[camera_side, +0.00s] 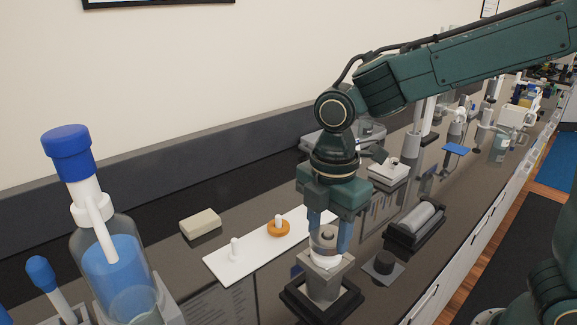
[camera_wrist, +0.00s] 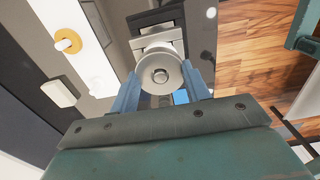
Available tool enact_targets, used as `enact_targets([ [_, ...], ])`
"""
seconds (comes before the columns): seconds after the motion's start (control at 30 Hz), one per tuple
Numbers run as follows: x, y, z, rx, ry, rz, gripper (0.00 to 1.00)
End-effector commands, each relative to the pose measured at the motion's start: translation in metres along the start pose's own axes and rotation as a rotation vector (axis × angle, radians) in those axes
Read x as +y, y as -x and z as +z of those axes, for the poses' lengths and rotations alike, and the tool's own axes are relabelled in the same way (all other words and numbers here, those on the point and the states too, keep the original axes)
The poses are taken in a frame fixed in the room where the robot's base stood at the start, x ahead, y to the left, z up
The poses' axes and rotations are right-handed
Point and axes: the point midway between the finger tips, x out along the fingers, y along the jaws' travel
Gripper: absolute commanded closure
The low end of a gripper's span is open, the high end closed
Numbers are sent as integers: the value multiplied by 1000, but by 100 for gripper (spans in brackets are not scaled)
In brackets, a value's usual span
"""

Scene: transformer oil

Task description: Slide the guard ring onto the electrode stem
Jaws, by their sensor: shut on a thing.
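A silver ring-like disc with a small round centre, which I take for the guard ring (camera_wrist: 150,63), is between my fingers in the wrist view. My gripper (camera_side: 328,240) is shut on it, pointing down over a grey block (camera_side: 325,280) on a black base. A white round part (camera_side: 325,260) shows just under the fingertips, at the top of the block. In the wrist view my gripper (camera_wrist: 160,90) has one blue finger on each side of the disc. The small centre looks like the electrode stem (camera_wrist: 160,75) end-on; how far the ring sits along it is hidden.
A white board (camera_side: 222,265) has a bare peg (camera_side: 234,249) and a peg with an orange ring (camera_side: 278,229). A beige block (camera_side: 200,224) and an oil bottle (camera_side: 115,265) stand left. A black cradle with a grey cylinder (camera_side: 416,220) is right.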

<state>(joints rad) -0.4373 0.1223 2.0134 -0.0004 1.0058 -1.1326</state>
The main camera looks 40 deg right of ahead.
Motion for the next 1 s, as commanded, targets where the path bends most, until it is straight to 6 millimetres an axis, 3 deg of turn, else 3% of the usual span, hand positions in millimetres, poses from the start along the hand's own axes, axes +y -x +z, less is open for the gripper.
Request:
enact_targets([
  [0.87,0,-15,0,0,0,0,80],
  [0.9,0,-15,0,0,0,0,49],
  [1.0,0,-15,0,0,0,0,30],
])
